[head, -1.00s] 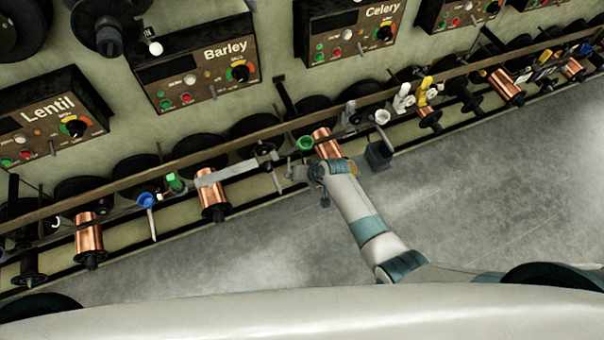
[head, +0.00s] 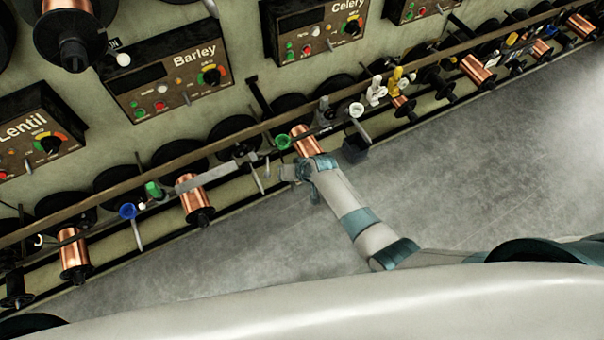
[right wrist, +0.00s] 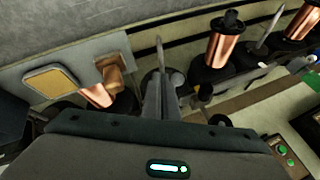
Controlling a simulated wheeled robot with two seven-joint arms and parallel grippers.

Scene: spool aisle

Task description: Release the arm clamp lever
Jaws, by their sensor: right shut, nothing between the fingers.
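Thin grey pointed levers hang below the rail near the middle of the head view, one (head: 257,179) just left of my right gripper (head: 286,172). In the right wrist view a pointed grey lever (right wrist: 160,53) stands just beyond the tips of my right gripper (right wrist: 160,80); I cannot tell whether they touch. Another lever (right wrist: 269,29) is farther right there. I cannot tell which is the clamp lever. A flat grey arm (head: 207,177) reaches across a copper spool (head: 194,200) to the left. My right gripper is shut and empty. My left gripper is not in view.
A copper spool (head: 304,140) and a green cup (head: 283,142) sit close above my right gripper. A dark box (head: 355,150) is right of it. The long rail (head: 180,163) runs across, with labelled control boxes (head: 170,75) behind. The concrete floor (head: 480,170) is clear.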

